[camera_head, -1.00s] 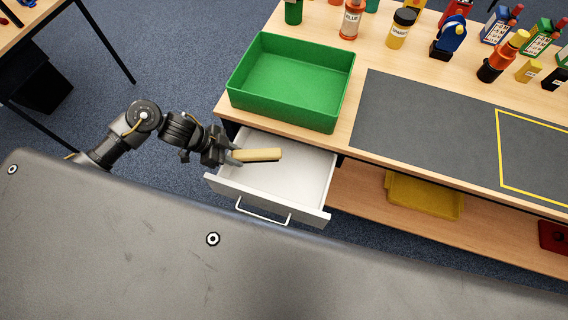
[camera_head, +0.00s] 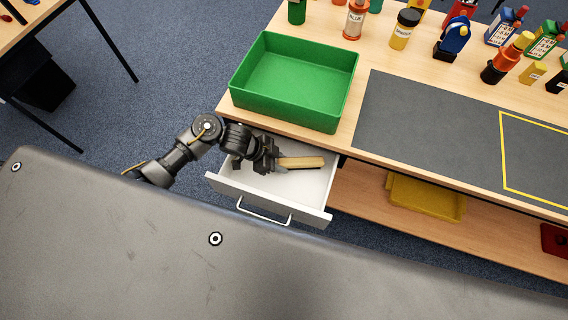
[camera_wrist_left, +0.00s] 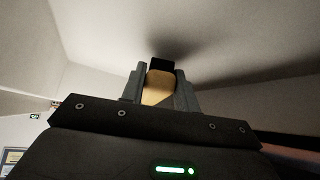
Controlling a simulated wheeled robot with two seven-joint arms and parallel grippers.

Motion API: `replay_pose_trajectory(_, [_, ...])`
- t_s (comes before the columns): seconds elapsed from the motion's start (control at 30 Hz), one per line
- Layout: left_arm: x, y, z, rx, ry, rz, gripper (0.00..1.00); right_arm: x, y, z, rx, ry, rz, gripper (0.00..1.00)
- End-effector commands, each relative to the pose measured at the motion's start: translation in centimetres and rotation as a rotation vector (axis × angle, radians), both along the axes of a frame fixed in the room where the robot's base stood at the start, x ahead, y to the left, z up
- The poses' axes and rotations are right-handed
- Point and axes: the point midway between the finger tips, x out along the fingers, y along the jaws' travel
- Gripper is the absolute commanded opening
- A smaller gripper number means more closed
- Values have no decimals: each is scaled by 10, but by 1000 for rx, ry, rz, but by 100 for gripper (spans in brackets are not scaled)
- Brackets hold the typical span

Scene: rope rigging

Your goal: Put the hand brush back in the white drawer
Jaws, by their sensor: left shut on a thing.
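The hand brush (camera_head: 302,162) has a tan wooden body with a dark edge along its lower side. My left gripper (camera_head: 278,163) is shut on its left end and holds it over the open white drawer (camera_head: 262,192). In the left wrist view the tan brush (camera_wrist_left: 158,88) sits between the two fingers of my left gripper (camera_wrist_left: 160,82), with the pale drawer floor (camera_wrist_left: 240,40) beyond and a dark shadow on it. I cannot tell whether the brush touches the drawer floor. My right gripper is not in view.
A green tray (camera_head: 292,82) stands on the bench just behind the drawer. A grey mat (camera_head: 430,130), bottles and boxes are on the bench to the right. A yellow bin (camera_head: 426,198) sits on the lower shelf. The drawer around the brush looks empty.

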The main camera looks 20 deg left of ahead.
Motion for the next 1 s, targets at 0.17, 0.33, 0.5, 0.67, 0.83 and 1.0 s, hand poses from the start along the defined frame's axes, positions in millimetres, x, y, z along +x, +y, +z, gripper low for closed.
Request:
replay_pose_trajectory(0.17, [3, -8, -11, 2, 1, 1, 0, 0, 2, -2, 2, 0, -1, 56])
replay_pose_trajectory(0.33, [2, -8, -10, 2, 1, 1, 0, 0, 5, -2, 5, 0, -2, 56])
replay_pose_trajectory(0.5, [2, -8, -14, 1, 2, 0, 0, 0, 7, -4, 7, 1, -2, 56])
replay_pose_trajectory(0.67, [2, -8, -14, 3, 2, -1, 45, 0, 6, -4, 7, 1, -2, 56])
replay_pose_trajectory(0.83, [2, -8, -14, 3, 2, -1, 52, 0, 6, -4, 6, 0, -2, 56])
replay_pose_trajectory(1.0, [2, -8, -13, 3, 2, -1, 52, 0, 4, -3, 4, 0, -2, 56])
